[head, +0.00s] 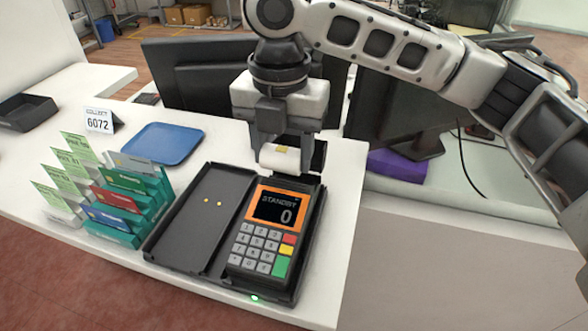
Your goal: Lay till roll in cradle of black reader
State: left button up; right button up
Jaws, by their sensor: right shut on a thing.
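The black reader (270,238) lies on the white counter. Its screen says STANDBY and 0, with a keypad below. To the left of the keypad is a flat, empty black bay (205,215) with two small yellow dots. My right gripper (287,155) points down over the reader's far end, behind the screen. It is shut on the white till roll (274,160), which has a small yellow mark. The gripper hides what lies under the roll, and I cannot tell whether the roll touches the reader. My left gripper is out of view.
Left of the reader stand teal holders (158,200) with colored cards and green slips. Dark monitors (205,75) stand behind. A purple box (398,165) is at right.

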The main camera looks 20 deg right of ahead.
aim_at(294, 173)
jog(key=shift+w+d+f, duration=0.1)
jog(key=shift+d+f, duration=0.45)
jog(key=shift+f, duration=0.1)
jog(key=f, duration=0.3)
jog(key=shift+d, duration=0.4)
jog(key=shift+f, duration=0.5)
jog(key=o, duration=1)
jog(key=shift+c, duration=0.2)
notch_tip(294, 173, up, 12)
jog(key=shift+r, duration=0.1)
